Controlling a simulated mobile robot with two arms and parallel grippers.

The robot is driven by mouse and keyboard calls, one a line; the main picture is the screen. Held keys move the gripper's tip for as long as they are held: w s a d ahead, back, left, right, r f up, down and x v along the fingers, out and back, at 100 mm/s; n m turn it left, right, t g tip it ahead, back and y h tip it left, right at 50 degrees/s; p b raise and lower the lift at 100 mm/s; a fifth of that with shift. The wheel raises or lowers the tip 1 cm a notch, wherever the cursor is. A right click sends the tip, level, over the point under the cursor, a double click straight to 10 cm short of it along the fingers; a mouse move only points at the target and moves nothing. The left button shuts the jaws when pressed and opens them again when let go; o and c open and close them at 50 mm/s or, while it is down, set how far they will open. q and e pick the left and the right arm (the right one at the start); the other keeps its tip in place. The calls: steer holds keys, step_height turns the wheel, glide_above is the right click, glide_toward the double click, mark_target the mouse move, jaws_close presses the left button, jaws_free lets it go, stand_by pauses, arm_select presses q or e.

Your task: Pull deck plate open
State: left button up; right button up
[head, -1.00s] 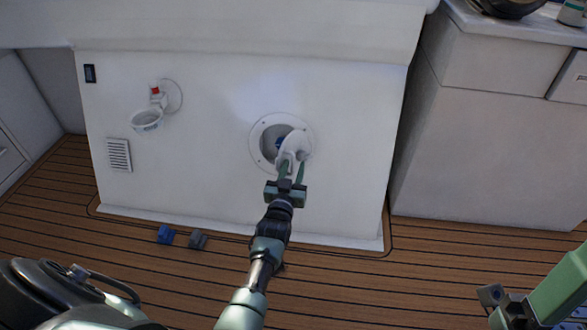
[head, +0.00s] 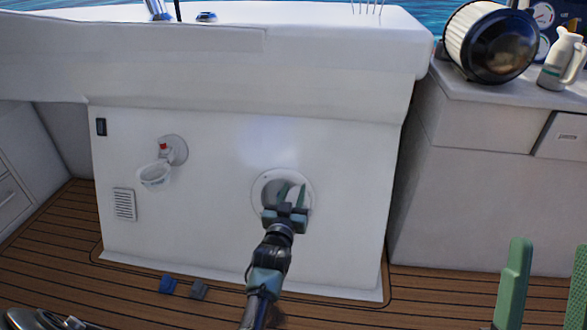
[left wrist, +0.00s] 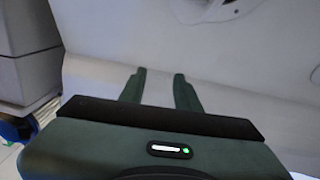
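The round deck plate (head: 257,194) with its pale ring is set in the white panel. Inside the ring I see a grey area on the left and white on the right; my left gripper hides much of it, so I cannot tell how the cover sits. My left gripper (head: 291,191) is in front of the plate, its two green fingers apart. In the left wrist view the fingers (left wrist: 160,82) are apart with nothing visible between them, and part of a ring shows at the top edge. My right gripper (head: 541,260) is at the lower right, fingers apart and empty.
A second round fitting with a hanging white cap (head: 154,174) and a vent (head: 124,204) are on the panel. Blue (head: 167,285) and grey (head: 199,290) blocks lie on the wooden floor. A counter at right holds a ribbed filter (head: 490,42) and a white jug (head: 562,58).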

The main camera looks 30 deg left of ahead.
arm_select(q)
step_height(320, 180, up, 7)
steer(key=p, duration=0.2)
steer(key=shift+p, duration=0.3)
arm_select(e)
steer(key=w+f+g+h, duration=0.3)
steer(key=w+f+g, duration=0.4)
steer(key=f, duration=0.4)
steer(key=shift+f+g, duration=0.15)
steer(key=shift+g, duration=0.25)
steer(key=shift+a, duration=0.1)
